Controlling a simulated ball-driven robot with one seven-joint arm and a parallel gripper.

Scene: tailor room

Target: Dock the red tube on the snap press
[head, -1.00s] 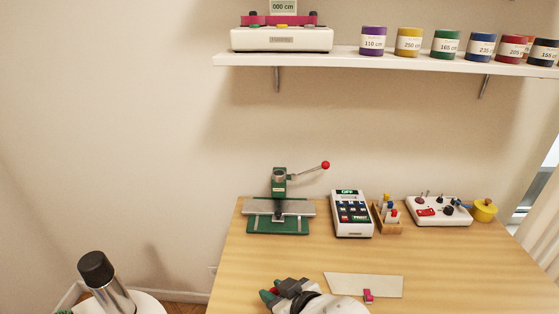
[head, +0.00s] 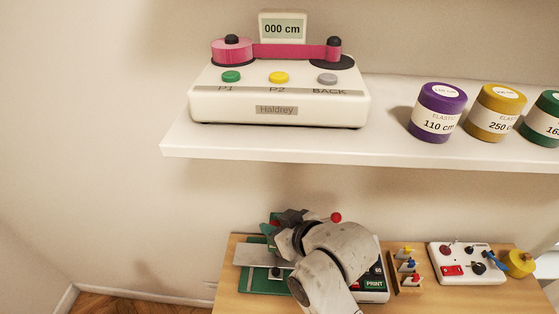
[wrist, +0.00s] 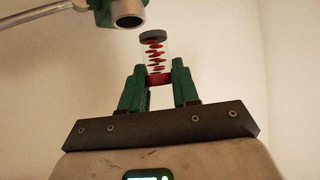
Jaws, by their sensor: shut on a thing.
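My gripper (wrist: 160,88) is shut on the red tube (wrist: 154,52), a clear cylinder with a grey cap and red pieces inside. The tube stands out beyond the green fingers. The snap press's green ring-shaped socket (wrist: 127,12) is just up and left of the tube's cap in the wrist view, and the two look apart. In the head view my gripper (head: 268,226) is over the snap press (head: 251,256). My arm hides much of the press, and the tube cannot be made out there. The lever's red knob (head: 336,217) shows above my arm.
A label-printer-like device (head: 374,283), a small rack of coloured pegs (head: 407,282) and a switch box (head: 466,263) stand to the right on the table. A shelf (head: 190,145) above holds a pink-tape measuring machine (head: 278,95) and several elastic spools (head: 437,112).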

